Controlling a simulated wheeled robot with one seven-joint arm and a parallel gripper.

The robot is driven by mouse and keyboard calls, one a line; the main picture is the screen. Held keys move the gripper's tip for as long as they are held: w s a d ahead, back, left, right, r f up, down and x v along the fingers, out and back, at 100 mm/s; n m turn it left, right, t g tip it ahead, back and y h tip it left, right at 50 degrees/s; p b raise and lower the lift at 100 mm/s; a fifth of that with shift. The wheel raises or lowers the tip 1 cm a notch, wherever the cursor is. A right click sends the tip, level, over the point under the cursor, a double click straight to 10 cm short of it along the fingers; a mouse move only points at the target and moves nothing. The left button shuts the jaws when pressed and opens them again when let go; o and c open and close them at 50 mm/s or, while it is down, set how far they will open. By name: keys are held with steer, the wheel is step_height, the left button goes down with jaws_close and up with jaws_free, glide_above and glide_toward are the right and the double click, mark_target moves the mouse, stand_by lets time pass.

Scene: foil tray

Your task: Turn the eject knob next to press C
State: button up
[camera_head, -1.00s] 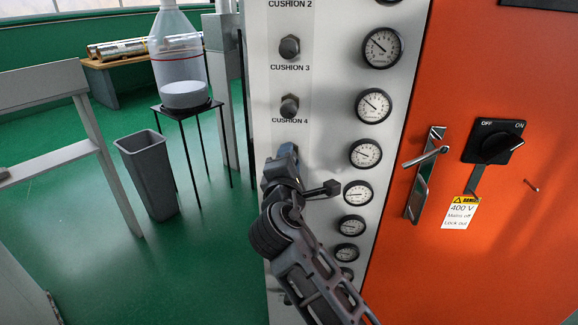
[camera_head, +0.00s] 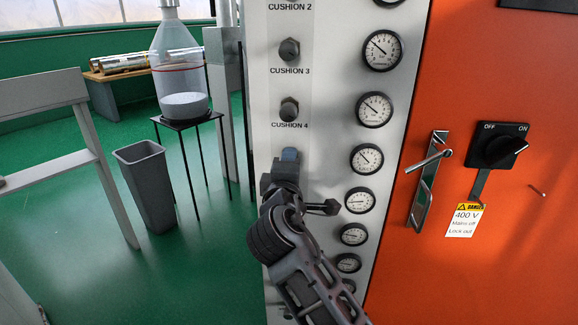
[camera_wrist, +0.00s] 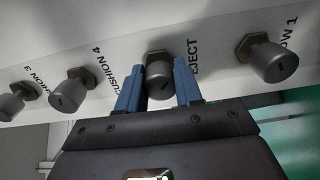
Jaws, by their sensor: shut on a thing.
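The eject knob (camera_wrist: 159,84) is a dark round knob on a hex base, with a white-panel label reading EJECT partly covered by a finger. In the wrist view my gripper (camera_wrist: 158,72) has its two blue fingers on either side of this knob, shut on it. In the head view my gripper (camera_head: 290,156) is at the white panel (camera_head: 332,60), just below the CUSHION 4 label. There the gripper hides the eject knob. No press C label can be read in either view.
The cushion 4 knob (camera_head: 289,108) and cushion 3 knob (camera_head: 289,50) sit above. A column of gauges (camera_head: 374,109) runs close to the right of my gripper. An orange cabinet (camera_head: 520,250) with a switch (camera_head: 494,148) stands further right. A grey bin (camera_head: 146,185) stands left.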

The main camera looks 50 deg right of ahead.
steer(key=shift+s+d, duration=0.1)
steer(key=o, duration=1)
steer(key=shift+v, duration=3.9)
